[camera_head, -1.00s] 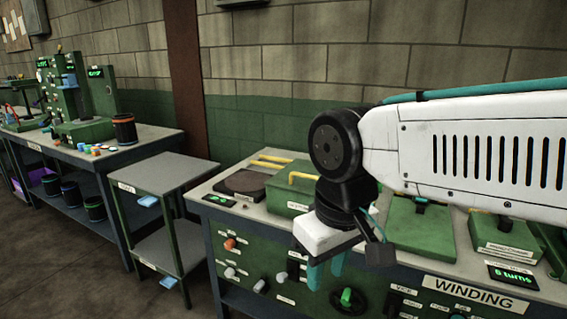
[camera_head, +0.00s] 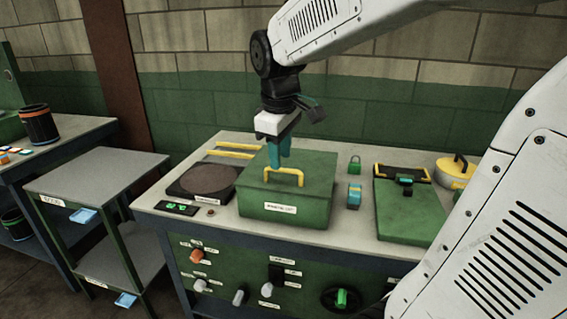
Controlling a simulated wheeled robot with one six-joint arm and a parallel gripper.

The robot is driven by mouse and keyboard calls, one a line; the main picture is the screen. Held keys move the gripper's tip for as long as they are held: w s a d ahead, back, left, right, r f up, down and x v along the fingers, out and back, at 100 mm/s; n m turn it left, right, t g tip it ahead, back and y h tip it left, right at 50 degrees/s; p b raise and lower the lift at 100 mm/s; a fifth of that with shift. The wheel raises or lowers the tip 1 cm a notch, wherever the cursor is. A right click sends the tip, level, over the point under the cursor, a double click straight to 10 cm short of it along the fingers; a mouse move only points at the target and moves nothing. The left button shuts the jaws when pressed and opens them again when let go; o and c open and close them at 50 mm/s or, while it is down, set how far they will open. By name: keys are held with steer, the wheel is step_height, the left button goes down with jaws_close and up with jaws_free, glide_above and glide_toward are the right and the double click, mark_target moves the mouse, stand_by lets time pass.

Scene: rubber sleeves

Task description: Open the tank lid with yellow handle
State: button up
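The tank is a green box (camera_head: 286,208) with a label on its front, standing on the workbench. Its green lid (camera_head: 318,167) lies flat on top and looks closed. A yellow bar handle (camera_head: 284,173) stands on the lid toward its front left. My gripper (camera_head: 279,164) points down with teal fingers just above or behind the handle. The fingers look close together; I cannot tell whether they touch the handle or how far apart they are.
Left of the tank are a dark round plate (camera_head: 208,178) and a small green display (camera_head: 178,208). Right of it are a small green padlock-like item (camera_head: 354,164), a blue item (camera_head: 354,195), a green device (camera_head: 404,210) and a yellow pot (camera_head: 455,172). Knobs line the bench front.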

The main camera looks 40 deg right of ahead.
mark_target(284, 170)
steer(key=w+d+f+n, duration=0.2)
steer(key=w+d, duration=0.4)
steer(key=w, duration=0.2)
steer(key=f, duration=0.2)
steer(key=d+f, duration=0.1)
steer(key=f, duration=0.4)
steer(key=shift+w+d, duration=0.25)
steer(key=shift+d, duration=0.1)
jaws_close()
